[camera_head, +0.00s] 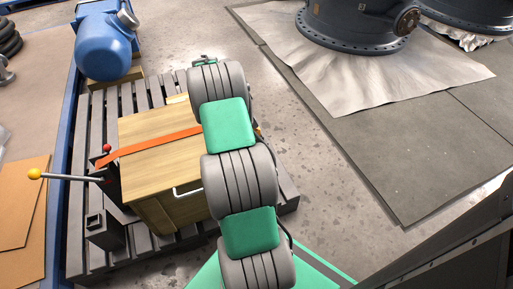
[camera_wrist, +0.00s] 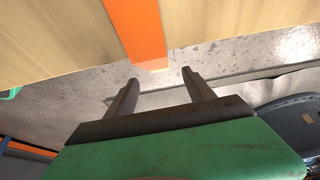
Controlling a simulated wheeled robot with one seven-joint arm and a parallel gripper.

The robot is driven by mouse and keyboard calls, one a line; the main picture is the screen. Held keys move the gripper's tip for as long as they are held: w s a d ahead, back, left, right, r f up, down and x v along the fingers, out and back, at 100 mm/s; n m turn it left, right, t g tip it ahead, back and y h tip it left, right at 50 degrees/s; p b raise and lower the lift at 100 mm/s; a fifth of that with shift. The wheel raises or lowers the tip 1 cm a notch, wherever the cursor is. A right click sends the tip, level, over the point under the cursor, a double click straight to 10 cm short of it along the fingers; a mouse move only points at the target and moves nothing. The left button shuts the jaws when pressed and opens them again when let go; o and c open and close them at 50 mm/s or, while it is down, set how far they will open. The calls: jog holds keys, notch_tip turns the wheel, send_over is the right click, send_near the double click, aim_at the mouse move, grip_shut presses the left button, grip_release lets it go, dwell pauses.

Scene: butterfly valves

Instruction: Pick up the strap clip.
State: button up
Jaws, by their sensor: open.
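An orange strap (camera_head: 150,146) crosses the top of a wooden crate (camera_head: 150,168) in the head view and passes behind my arm. The strap (camera_wrist: 138,30) also shows in the wrist view, running down the crate (camera_wrist: 60,35) to a paler end at the crate's edge. I cannot make out a separate strap clip there. My gripper (camera_wrist: 160,74) is open in the wrist view. Its two dark fingers point toward the strap end, with nothing seen held between them.
The crate stands on a grey slatted pallet (camera_head: 82,250). A lever with a yellow knob (camera_head: 34,174) and a red knob (camera_head: 107,148) stand at its left. A blue motor (camera_head: 102,45) is behind. A large dark flanged valve (camera_head: 350,25) sits on sheeting at right. Concrete floor (camera_head: 300,110) lies clear between.

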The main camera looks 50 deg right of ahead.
aim_at(257, 133)
jog(key=b+x, duration=0.3)
jog(key=x, duration=0.5)
jog(key=shift+s+f+b, duration=0.1)
jog(key=shift+f+b, duration=0.15)
jog(key=shift+b, duration=0.05)
jog(key=shift+r, duration=0.15)
jog(key=shift+a, duration=0.1)
grip_shut()
